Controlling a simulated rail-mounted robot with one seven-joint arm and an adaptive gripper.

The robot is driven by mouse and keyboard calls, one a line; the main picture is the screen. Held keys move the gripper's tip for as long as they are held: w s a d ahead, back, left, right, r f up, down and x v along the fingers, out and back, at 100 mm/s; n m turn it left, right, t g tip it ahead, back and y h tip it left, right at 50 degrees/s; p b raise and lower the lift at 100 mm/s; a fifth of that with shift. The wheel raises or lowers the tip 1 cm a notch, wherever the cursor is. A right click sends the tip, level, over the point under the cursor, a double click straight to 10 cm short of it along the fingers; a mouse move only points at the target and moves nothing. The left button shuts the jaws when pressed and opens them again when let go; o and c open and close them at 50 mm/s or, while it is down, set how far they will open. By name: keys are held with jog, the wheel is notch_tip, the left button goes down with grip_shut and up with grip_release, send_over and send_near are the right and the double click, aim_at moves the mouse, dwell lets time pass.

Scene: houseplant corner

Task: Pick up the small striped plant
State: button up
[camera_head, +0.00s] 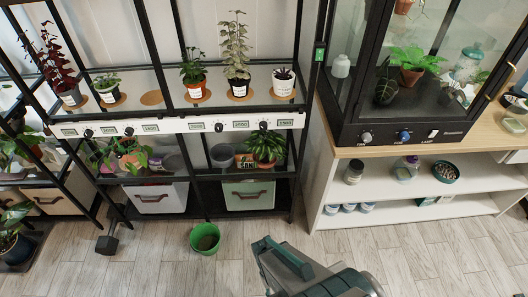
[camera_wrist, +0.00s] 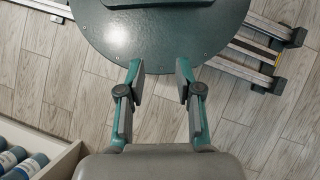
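A small dark, spiky plant in a white pot (camera_head: 283,84) stands at the right end of the upper shelf in the head view. It looks like the small striped plant, but it is too small to make out stripes. In the wrist view my gripper (camera_wrist: 158,88) is open, with its two fingers apart and nothing between them. It points down over the floor and my own round base. In the head view my arm is at the bottom centre, well below and in front of the shelf. The plant is not in the wrist view.
A tall plant in a black pot (camera_head: 238,86) stands left of the small plant; an orange-potted plant (camera_head: 195,88) is further left. A black post (camera_head: 308,80) rises close on the right, beside a glass cabinet (camera_head: 345,110). A green bucket (camera_head: 205,239) stands on the floor.

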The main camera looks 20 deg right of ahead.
dwell(0.4)
jog(key=o, duration=1.2)
jog(key=shift+o, duration=0.2)
